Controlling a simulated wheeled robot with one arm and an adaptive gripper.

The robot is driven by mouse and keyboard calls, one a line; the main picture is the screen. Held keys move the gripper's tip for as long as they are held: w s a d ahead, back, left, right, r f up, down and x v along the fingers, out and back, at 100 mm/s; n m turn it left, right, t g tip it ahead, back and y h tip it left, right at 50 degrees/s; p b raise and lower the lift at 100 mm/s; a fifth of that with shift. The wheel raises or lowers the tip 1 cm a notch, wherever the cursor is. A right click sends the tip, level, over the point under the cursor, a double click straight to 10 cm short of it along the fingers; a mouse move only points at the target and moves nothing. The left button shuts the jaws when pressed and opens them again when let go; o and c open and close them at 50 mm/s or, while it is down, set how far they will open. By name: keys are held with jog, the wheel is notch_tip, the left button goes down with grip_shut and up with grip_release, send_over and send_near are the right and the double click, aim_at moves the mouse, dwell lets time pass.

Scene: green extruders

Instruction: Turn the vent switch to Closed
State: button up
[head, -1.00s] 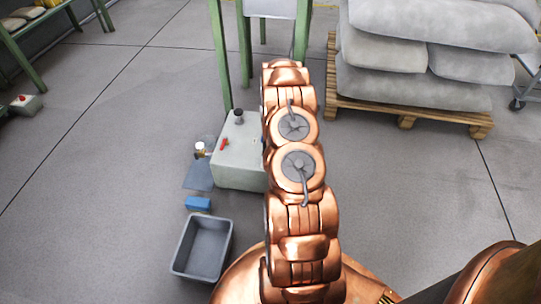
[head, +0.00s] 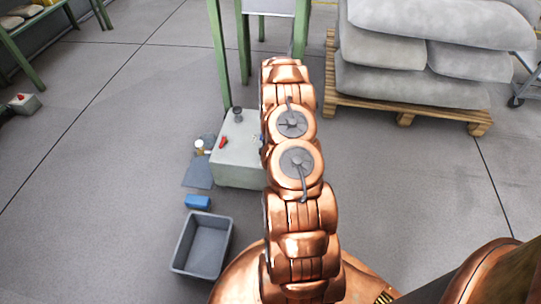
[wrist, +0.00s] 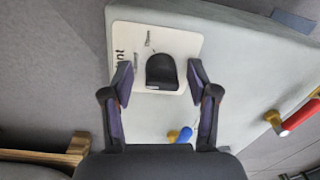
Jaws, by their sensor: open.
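The vent switch (wrist: 162,70) is a dark knob with a rounded end on a white label plate (wrist: 185,42). Part of the word "Vent" shows at the plate's left edge. My gripper (wrist: 160,76) is open, with one finger on each side of the knob in the wrist view. Gaps show between both fingers and the knob, so nothing is gripped. How far the fingertips stand above the plate is hard to tell. The plate is on a pale grey-green box (head: 238,168), which also shows in the head view. There my arm hides the vent switch and the gripper.
The box also carries a red handle (wrist: 300,115), a blue part (wrist: 180,135) and a dark knob (head: 238,113). A grey bin (head: 203,246) and a blue block (head: 198,202) lie on the floor nearby. Sacks (head: 430,50) on a pallet (head: 404,119) stand at right.

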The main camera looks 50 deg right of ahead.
jog(key=shift+r, duration=0.15)
notch_tip(320, 180, up, 12)
jog(key=shift+s+d, duration=0.15)
jog(key=shift+d, duration=0.05)
dwell(0.5)
dwell(0.5)
